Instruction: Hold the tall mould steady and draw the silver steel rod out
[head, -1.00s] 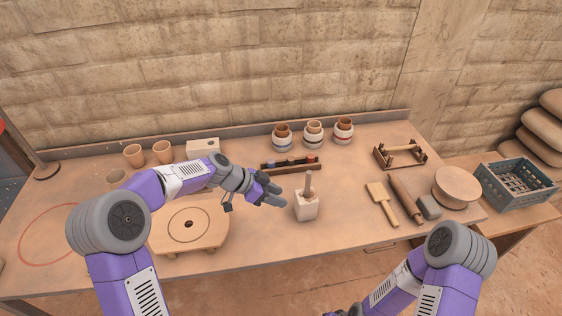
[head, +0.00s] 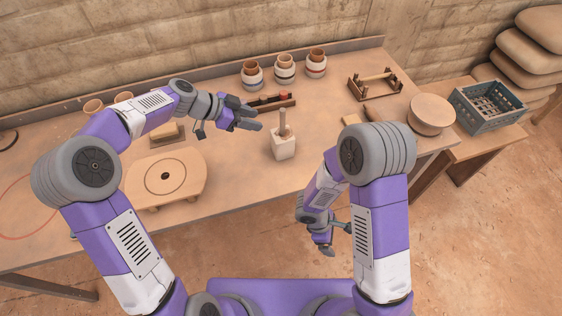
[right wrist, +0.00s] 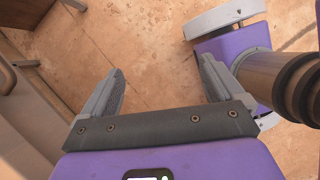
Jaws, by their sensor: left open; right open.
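The tall mould (head: 284,149) is a pale block standing upright near the middle of the table. A brownish rod (head: 283,122) sticks up out of its top; it does not look clearly silver from here. My left gripper (head: 252,120) is open and empty, just left of the rod and above the mould's top, apart from both as far as I can tell. My right gripper (head: 337,240) is low, in front of the table's edge, right of the mould and well away from it. In the right wrist view the right gripper (right wrist: 160,85) is open with only floor between its fingers.
A wooden frame (head: 374,88), a round block (head: 431,114) and a grey crate (head: 490,108) are at the right.

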